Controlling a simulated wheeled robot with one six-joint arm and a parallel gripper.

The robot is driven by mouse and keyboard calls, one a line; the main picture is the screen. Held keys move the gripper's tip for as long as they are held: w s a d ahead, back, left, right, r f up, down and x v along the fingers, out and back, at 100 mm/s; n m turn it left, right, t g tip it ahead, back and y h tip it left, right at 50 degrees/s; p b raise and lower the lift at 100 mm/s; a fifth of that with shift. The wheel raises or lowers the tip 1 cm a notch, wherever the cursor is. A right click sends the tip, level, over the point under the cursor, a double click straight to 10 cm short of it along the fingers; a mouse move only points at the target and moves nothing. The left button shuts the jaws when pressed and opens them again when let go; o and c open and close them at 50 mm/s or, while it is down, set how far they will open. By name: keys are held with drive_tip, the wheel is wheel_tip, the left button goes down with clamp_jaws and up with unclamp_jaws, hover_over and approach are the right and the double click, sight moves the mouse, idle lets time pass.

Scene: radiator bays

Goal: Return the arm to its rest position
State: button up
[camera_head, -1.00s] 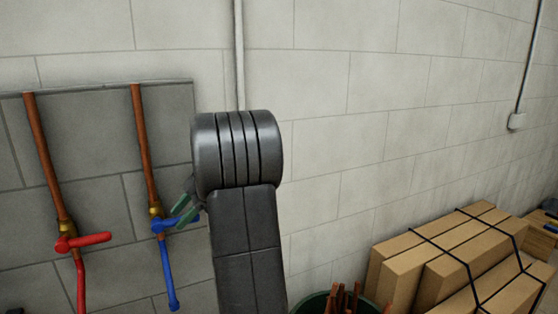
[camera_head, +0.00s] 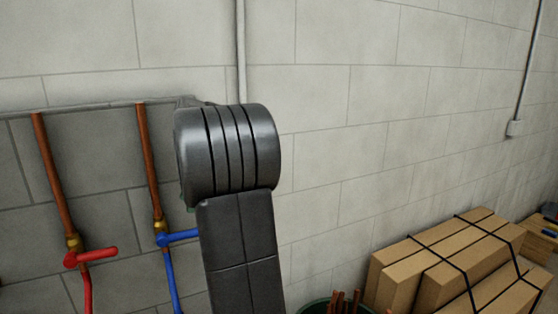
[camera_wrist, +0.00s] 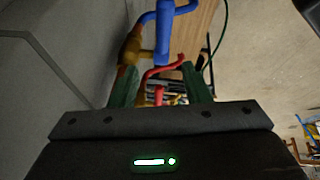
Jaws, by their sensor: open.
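My gripper (camera_wrist: 160,80) shows in the wrist view with its two green fingers apart and nothing held between them. Beyond the fingers are a blue valve handle (camera_wrist: 163,32) on a brass body and, farther off, a red valve handle (camera_wrist: 165,70). In the head view my dark arm stands upright in the middle, and my gripper is almost wholly hidden behind it. The blue valve handle (camera_head: 180,237) points right toward my arm, on a copper pipe. The red valve handle (camera_head: 98,254) also points right, on the pipe to its left.
Strapped cardboard boxes (camera_head: 450,260) lie at the lower right. A green bin (camera_head: 312,307) with copper pipe pieces stands at the bottom, beside my arm. A pale block wall (camera_head: 400,110) fills the back, with a conduit box (camera_head: 515,128) at the right.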

drive_tip(key=v, duration=0.5)
drive_tip(key=shift+d+r, duration=0.1)
drive_tip(key=shift+r, duration=0.2)
